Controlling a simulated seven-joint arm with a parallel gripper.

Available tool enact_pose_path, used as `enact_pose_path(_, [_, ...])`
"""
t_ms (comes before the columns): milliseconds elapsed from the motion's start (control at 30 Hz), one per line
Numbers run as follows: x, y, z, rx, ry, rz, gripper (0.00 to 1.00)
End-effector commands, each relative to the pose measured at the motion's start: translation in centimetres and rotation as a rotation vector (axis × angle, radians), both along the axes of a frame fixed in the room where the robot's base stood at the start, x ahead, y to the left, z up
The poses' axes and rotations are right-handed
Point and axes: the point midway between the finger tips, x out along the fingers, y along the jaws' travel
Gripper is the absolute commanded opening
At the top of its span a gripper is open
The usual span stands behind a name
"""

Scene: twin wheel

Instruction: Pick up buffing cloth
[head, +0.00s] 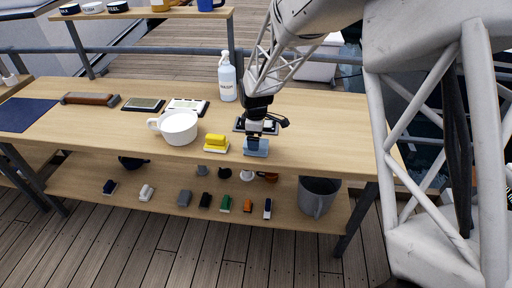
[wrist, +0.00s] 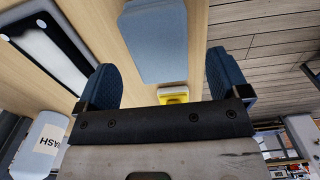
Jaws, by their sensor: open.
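A blue-grey folded cloth (head: 256,149), which looks like the buffing cloth, lies flat near the front edge of the wooden table. In the wrist view the cloth (wrist: 155,42) shows beyond and between the fingertips. My gripper (head: 254,139) points down just above and behind the cloth, partly covering it in the head view. In the wrist view my gripper (wrist: 163,62) has its two dark blue fingers wide apart with nothing between them. I cannot tell exactly how high it is above the cloth.
A yellow sponge on a pale base (head: 216,143) sits close left of the cloth. A white mug (head: 177,127) stands further left, a wash bottle (head: 227,77) behind. The lower shelf (head: 170,205) holds several brushes and a grey bucket (head: 318,195).

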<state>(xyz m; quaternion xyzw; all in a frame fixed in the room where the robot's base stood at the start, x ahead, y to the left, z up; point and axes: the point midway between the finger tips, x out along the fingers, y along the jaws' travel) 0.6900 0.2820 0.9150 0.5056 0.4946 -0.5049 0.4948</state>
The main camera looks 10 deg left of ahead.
Motion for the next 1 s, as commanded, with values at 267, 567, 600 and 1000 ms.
enact_pose_path(267, [0.0,-0.1,-3.1,-0.001,0.002,0.0,0.94])
enact_pose_path(567, [0.0,-0.1,-3.6,0.0,0.001,0.0,0.94])
enact_pose_path(600, [0.0,-0.1,-3.5,0.0,0.001,0.0,0.94])
enact_pose_path(1000, [0.0,-0.1,-3.5,0.0,0.001,0.0,0.81])
